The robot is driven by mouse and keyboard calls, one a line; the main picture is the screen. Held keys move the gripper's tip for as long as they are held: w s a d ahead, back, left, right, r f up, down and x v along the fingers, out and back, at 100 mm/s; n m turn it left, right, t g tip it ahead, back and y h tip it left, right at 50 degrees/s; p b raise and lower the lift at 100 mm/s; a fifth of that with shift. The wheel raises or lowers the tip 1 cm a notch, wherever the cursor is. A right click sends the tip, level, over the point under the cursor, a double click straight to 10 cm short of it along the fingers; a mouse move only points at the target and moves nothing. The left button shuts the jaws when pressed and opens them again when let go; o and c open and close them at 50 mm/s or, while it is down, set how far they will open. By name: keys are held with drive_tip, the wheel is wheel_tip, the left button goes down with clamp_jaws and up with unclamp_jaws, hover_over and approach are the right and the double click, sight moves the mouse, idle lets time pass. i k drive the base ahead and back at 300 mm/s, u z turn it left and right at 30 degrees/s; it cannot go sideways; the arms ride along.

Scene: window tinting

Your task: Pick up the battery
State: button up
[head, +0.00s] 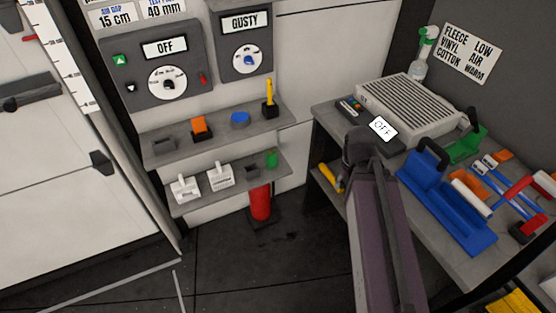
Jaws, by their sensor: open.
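I cannot pick out the battery for certain. A small green block (271,159) stands at the right end of the lower wall shelf (245,185). Two white pieces with handles, one on the left (185,188) and one to its right (220,175), stand on the same shelf, near a dark holder (252,172). The upper shelf (220,133) bears an orange block (201,125), a blue round piece (240,118) and a yellow upright piece (269,95). My arm rises from the bottom, right of the shelves, apart from them. My gripper does not show.
A red cylinder (260,203) stands below the shelves. Bare floor lies in front of them.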

sight(272, 155)
drive_tip(key=z, duration=0.15)
drive_tip(key=k, duration=1.1)
drive_tip(key=u, duration=0.45)
drive_tip(key=i, duration=1)
drive_tip(key=u, duration=0.05)
